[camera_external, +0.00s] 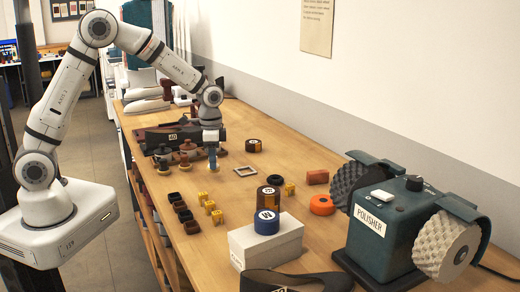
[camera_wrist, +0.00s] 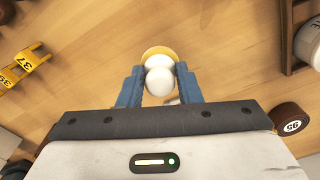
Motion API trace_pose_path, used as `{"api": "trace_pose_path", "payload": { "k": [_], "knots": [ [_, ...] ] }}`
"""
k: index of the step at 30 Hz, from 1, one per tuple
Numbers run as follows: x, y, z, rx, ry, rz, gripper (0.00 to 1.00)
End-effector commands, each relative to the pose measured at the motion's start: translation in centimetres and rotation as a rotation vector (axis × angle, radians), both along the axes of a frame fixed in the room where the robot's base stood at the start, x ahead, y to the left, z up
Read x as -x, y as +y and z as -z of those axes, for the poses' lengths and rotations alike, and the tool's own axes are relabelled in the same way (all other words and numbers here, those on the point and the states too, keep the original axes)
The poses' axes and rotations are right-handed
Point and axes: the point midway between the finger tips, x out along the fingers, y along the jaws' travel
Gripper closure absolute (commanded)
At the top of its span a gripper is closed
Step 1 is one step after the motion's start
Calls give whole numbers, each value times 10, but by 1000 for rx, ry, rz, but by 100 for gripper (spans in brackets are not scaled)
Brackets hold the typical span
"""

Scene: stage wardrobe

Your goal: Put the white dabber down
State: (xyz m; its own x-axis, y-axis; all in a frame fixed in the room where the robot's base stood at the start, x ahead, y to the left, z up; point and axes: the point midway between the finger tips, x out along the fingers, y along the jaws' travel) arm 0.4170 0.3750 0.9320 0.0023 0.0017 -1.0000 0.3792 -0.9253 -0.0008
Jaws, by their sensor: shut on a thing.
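My gripper (camera_wrist: 159,88) is shut on the white dabber (camera_wrist: 159,80), with a blue finger on either side of its round white knob. The dabber's yellowish round pad shows beyond the knob in the wrist view. In the external view my gripper (camera_external: 212,161) points down over the far part of the wooden bench (camera_external: 330,205). There the dabber is mostly hidden by the fingers; a small pale part shows just below them. I cannot tell whether its pad touches the bench.
Several dabber-like knobs (camera_external: 187,146) stand left of my gripper by a dark case (camera_external: 158,137). Yellow number tags (camera_external: 217,216) and dark square pieces (camera_external: 186,216) lie nearer. A polisher (camera_external: 385,225) stands front right.

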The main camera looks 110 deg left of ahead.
Motion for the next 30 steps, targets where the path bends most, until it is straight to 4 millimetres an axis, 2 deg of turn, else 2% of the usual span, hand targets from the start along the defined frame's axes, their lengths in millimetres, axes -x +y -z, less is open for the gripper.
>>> {"api": "trace_pose_path", "payload": {
  "k": [3, 5, 15, 16, 24, 30],
  "knots": [
    [1, -1, 19, 4, 4, 0, 90],
    [1, 0, 24, 2, 2, 0, 90],
    [0, 0, 29, 0, 1, 0, 90],
    [0, 0, 29, 0, 1, 0, 68],
    [0, 0, 28, 0, 1, 0, 47],
    [0, 0, 27, 0, 1, 0, 47]
  ]
}}
